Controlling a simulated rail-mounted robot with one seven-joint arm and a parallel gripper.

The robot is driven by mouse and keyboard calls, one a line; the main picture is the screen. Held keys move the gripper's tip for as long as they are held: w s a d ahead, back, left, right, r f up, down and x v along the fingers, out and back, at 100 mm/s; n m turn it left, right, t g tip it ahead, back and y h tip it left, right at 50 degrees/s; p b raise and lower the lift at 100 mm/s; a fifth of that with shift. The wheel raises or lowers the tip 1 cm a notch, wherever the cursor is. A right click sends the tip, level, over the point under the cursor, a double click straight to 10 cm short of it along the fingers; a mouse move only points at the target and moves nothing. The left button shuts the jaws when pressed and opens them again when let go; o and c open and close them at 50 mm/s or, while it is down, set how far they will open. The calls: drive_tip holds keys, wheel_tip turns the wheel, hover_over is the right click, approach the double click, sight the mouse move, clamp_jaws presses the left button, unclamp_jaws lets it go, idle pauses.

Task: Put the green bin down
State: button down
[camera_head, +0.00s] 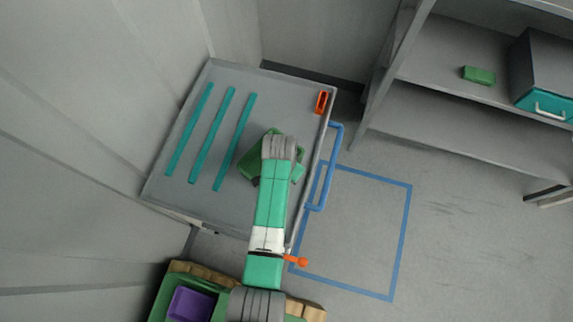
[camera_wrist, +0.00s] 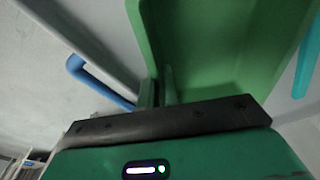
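The green bin (camera_head: 255,167) is over the grey cart top (camera_head: 218,110), right of its teal strips, and is partly hidden under my arm in the head view. In the wrist view, the bin (camera_wrist: 225,45) fills the upper middle, showing its open inside and one side wall. My gripper (camera_wrist: 160,88) is at that wall, with its fingers close together and the wall's edge seeming to run between them. The fingers are hidden in the head view. I cannot tell whether the bin touches the cart top.
Three teal strips (camera_head: 205,135) lie on the left of the cart. The cart has a blue handle (camera_head: 333,165) and an orange piece (camera_head: 322,102). A blue square outline (camera_head: 409,220) marks clear floor. A shelf (camera_head: 445,115) stands right. A purple bin (camera_head: 190,305) is at the bottom.

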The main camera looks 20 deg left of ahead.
drive_tip(key=shift+f, duration=0.1)
drive_tip(key=c, duration=1.6)
unclamp_jaws()
drive_tip(key=r, duration=0.4)
drive_tip(key=s+r+p, duration=0.1)
drive_tip(key=r, duration=0.3)
drive_tip(key=r+p, duration=0.1)
drive_tip(key=r, duration=0.3)
drive_tip(key=shift+s+a+r, duration=0.1)
drive_tip(key=shift+s+a, duration=0.15)
